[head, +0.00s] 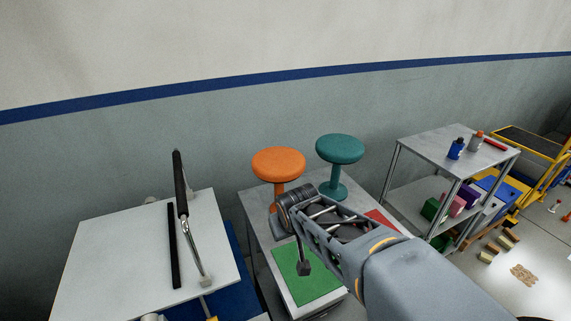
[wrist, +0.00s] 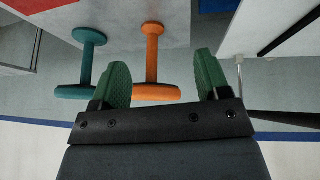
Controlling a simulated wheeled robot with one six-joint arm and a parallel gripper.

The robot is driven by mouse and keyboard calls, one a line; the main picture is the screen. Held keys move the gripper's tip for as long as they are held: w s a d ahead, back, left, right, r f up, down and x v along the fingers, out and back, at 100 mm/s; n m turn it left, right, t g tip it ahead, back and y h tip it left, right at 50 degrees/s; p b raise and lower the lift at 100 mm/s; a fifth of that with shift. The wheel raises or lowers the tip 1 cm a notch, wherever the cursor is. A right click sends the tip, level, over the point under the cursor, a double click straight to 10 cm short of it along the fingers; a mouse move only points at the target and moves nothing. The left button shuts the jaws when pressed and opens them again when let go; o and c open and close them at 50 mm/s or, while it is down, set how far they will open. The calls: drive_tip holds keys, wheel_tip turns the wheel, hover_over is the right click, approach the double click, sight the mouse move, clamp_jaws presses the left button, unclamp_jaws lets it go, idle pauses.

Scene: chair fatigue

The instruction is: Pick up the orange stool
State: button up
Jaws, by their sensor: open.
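The orange stool (head: 279,163) stands on a grey table (head: 256,206) against the wall in the head view. Its lower part is hidden behind my arm. A teal stool (head: 340,150) stands to its right. In the wrist view, which is upside down, the orange stool (wrist: 152,55) shows its base, stem and round seat, between the fingertips of my gripper (wrist: 160,75). The teal stool (wrist: 85,62) is left of it there, close to the left finger in the picture. My gripper is open, with green finger pads, and nothing is held. I cannot tell how far the stool is from the fingers.
A green mat (head: 310,285) and a partly hidden red mat (head: 382,217) lie on the table. A white table (head: 110,265) with a black-handled rod (head: 185,220) stands left. A grey shelf (head: 425,145) with bottles and boxes stands right. The wall is close behind.

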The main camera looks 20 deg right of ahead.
drive_tip(key=w+d+f+t+h+p, duration=0.1)
drive_tip(key=w+d+f+t, duration=0.25)
drive_tip(key=w+d, duration=0.65)
drive_tip(key=n+t+y+p, duration=0.2)
drive_tip(key=n+t+y, duration=0.1)
drive_tip(key=t+y, duration=0.2)
approach(282, 193)
drive_tip(key=shift+g, duration=0.25)
drive_tip(key=x, duration=0.6)
drive_tip(key=shift+w+r+p, duration=0.15)
drive_tip(key=shift+w+p, duration=0.2)
drive_tip(key=shift+w, duration=0.05)
drive_tip(key=shift+p+x, duration=0.85)
drive_tip(key=shift+x, duration=1.85)
drive_tip(key=shift+a, duration=0.1)
drive_tip(key=shift+c, duration=0.3)
clamp_jaws()
